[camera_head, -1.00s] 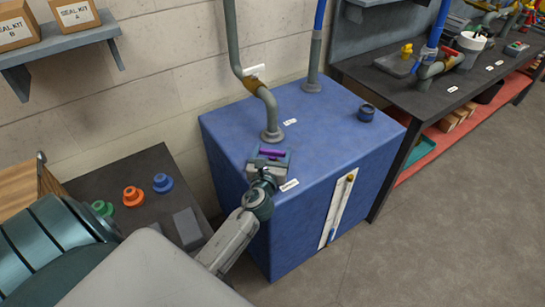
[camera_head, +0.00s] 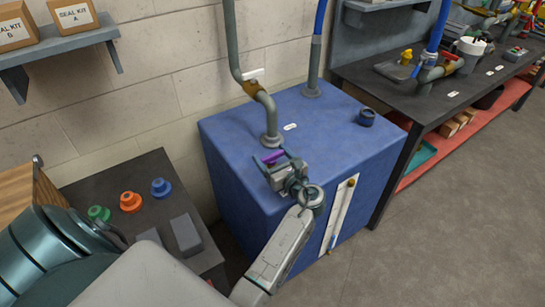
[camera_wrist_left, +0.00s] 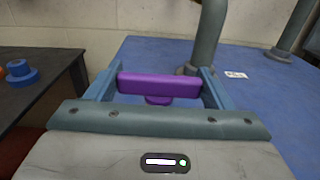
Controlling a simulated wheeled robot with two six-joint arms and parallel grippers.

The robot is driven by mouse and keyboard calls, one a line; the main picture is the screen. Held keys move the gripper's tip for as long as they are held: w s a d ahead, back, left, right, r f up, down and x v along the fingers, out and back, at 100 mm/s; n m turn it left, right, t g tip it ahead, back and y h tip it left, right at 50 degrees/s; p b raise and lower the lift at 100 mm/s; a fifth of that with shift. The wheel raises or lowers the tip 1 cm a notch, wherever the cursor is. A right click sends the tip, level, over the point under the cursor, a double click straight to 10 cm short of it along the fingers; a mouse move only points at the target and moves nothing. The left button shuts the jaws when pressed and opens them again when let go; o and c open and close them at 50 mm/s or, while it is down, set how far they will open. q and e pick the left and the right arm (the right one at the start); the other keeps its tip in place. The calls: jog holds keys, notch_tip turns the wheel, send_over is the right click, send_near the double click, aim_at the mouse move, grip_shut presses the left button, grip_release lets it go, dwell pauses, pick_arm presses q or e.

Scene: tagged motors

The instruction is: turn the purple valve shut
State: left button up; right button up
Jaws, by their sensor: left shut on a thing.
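The purple valve (camera_head: 271,158) sits on top of the blue cabinet (camera_head: 335,130), near its front left. In the left wrist view its bar-shaped handle (camera_wrist_left: 158,86) spans between the two blue fingers, with a short purple stem below it. My left gripper (camera_head: 274,161) is shut on the ends of this handle. In the head view the gripper hides part of the valve, and the handle lies slightly slanted, its right end farther back. My right gripper is not in view.
A grey pipe (camera_head: 268,112) rises close behind the valve. A dark blue ring-shaped part (camera_head: 366,117) stands at the cabinet's back right. A dark side table (camera_head: 140,220) at left holds green, orange and blue parts. A workbench (camera_head: 450,98) stands at right.

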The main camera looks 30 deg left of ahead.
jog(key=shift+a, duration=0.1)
pick_arm(q)
jog(key=shift+g, duration=0.3)
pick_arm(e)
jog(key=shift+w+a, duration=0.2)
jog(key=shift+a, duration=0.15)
pick_arm(q)
jog(key=o, duration=1)
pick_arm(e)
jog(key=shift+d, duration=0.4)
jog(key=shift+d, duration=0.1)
